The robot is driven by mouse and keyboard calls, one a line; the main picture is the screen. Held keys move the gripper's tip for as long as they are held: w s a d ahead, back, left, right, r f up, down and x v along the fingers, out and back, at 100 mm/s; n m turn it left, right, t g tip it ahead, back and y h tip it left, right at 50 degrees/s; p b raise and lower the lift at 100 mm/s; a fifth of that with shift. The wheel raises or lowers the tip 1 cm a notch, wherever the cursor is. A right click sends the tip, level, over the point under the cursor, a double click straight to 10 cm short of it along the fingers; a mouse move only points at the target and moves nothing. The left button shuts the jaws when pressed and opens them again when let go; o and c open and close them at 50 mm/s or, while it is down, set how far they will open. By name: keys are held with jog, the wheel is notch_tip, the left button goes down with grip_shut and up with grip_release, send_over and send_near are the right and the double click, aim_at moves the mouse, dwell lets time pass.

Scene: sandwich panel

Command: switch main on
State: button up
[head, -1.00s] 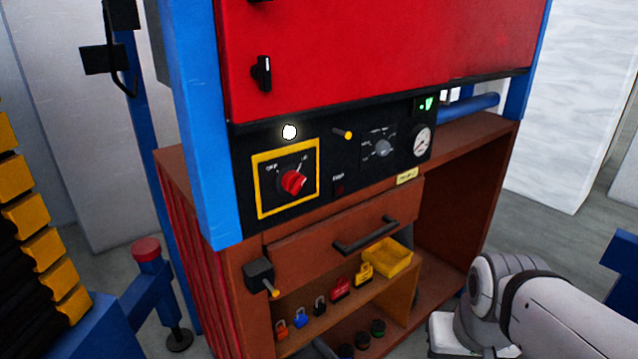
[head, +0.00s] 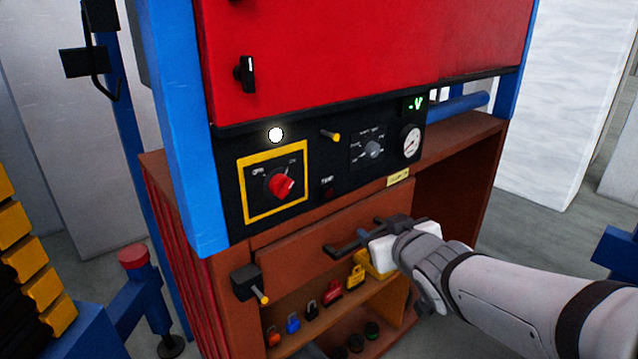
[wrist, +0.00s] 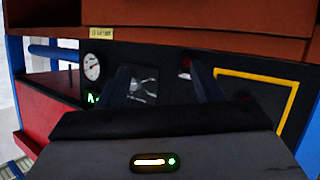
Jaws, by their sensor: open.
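The main switch is a red rotary knob (head: 281,187) on a black plate inside a yellow frame (head: 243,197), with small labels at its upper left and upper right. I cannot tell for certain which label it points to. In the wrist view part of the yellow frame (wrist: 258,78) shows at the right, and the knob is hidden behind my gripper. My gripper (head: 368,232) is open and empty, right of and below the knob and apart from it. In the head view it overlaps the drawer handle. Its two dark fingers also show in the wrist view (wrist: 165,82).
The black panel also carries a white lamp (head: 276,135), a yellow-tipped lever (head: 331,136), a grey selector (head: 373,149), a gauge (head: 411,141) and a green display (head: 413,105). Padlocks stand on the shelf.

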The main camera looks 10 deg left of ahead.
aim_at(288, 191)
jog(key=s+a+r+n+g+y, duration=0.1)
jog(key=s+a+r+n+y, duration=0.1)
jog(key=a+r+n+y, duration=0.3)
jog(key=s+a+n+y, duration=0.1)
jog(key=a+y, duration=0.3)
jog(key=a, duration=0.3)
jog(key=x, duration=0.7)
jog(key=shift+w+a, duration=0.15)
jog(key=shift+a, duration=0.25)
jog(key=c, duration=1)
jog(key=shift+m+p, duration=0.35)
jog(key=shift+m, duration=1.05)
jog(key=shift+o, duration=0.2)
